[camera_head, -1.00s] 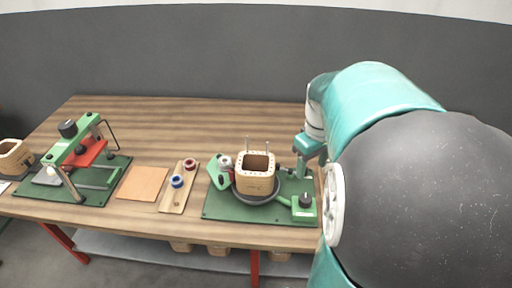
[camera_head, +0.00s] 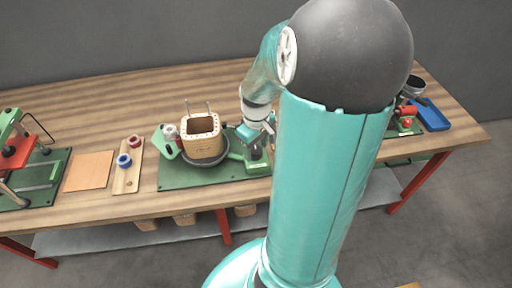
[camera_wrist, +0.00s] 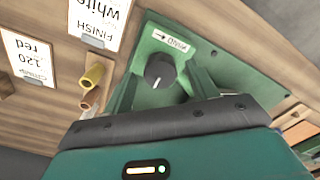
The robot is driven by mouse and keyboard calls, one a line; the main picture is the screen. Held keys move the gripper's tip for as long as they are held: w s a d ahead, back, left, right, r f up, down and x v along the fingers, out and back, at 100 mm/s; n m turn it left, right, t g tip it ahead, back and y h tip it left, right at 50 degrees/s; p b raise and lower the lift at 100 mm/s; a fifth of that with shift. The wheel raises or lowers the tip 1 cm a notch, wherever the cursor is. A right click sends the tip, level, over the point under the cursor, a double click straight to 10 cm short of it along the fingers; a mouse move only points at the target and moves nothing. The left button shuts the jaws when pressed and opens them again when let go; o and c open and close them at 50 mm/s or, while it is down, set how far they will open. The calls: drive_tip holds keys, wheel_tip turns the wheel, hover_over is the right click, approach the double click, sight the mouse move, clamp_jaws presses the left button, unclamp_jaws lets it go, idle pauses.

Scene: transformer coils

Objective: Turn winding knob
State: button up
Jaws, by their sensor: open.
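The winding knob (camera_wrist: 160,70) is a round black knob with a pale pointer line, on a green box beside a "WIND" arrow label in the wrist view. My gripper (camera_wrist: 163,82) is open, with its green fingers on either side of the knob; I cannot tell whether they touch it. In the head view my gripper (camera_head: 258,139) is over the right end of the green winder base (camera_head: 190,176) and largely hides the knob. The wooden coil form (camera_head: 203,147) with two upright pins stands on the winder, left of my gripper.
Copper-coloured tubes (camera_wrist: 92,83) and printed cards (camera_wrist: 28,57) lie near the knob. A board with red and blue spools (camera_head: 127,180), a wooden square (camera_head: 88,171) and a red-and-green press (camera_head: 22,150) stand left. A blue tray (camera_head: 432,115) is at the far right.

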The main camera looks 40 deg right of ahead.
drive_tip(key=shift+f, duration=0.45)
drive_tip(key=c, duration=1)
